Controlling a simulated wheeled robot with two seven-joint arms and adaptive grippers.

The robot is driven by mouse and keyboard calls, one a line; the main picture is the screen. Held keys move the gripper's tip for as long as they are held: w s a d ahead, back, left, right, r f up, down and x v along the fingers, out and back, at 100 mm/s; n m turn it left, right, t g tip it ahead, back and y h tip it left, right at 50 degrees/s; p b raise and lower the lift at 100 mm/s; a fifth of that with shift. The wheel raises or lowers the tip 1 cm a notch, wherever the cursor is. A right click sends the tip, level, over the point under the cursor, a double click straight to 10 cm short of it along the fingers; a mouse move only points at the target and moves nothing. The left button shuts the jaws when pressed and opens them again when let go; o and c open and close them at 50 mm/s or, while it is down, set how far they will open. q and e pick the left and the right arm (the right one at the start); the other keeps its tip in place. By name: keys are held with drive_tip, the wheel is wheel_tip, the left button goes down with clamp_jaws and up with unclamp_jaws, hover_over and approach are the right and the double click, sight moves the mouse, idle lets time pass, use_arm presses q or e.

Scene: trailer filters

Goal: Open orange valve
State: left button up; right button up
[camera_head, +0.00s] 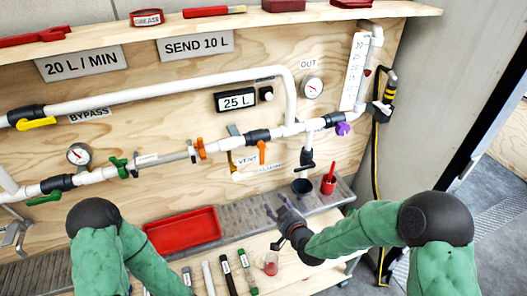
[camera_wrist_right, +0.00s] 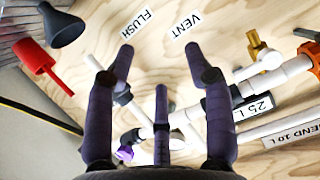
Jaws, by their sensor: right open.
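An orange valve handle (camera_head: 262,152) hangs below the main white pipe, beside the VENT label, in the head view. A second orange part (camera_head: 200,148) sits on the pipe further left. The wrist view shows an orange part (camera_wrist_right: 313,54) at its right edge; I cannot tell which one it is. My right gripper (camera_head: 284,208) is open and empty, below and slightly right of the orange handle and apart from it. In the right wrist view my gripper (camera_wrist_right: 163,66) has its fingers spread towards the board. My left gripper is outside the head view; only its arm shows.
A red cup (camera_head: 328,184) and a dark funnel (camera_head: 302,187) stand right of my right gripper. A red tray (camera_head: 182,230) lies left. A purple valve knob (camera_head: 343,129) and a yellow-brown valve (camera_head: 231,160) flank the orange handle. Several tubes lie on the front bench.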

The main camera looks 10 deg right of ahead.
sight(264, 156)
wheel_tip(264, 156, up, 13)
drive_tip(key=w+n+t, duration=0.1)
drive_tip(key=w+t, duration=0.1)
drive_tip(key=t, duration=0.2)
drive_tip(key=shift+y, duration=0.4)
drive_tip(key=x, duration=0.7)
drive_tip(key=b+x, duration=0.1)
drive_tip(key=x, duration=0.3)
drive_tip(key=shift+s+a, duration=0.15)
drive_tip(key=shift+a, duration=0.2)
clamp_jaws()
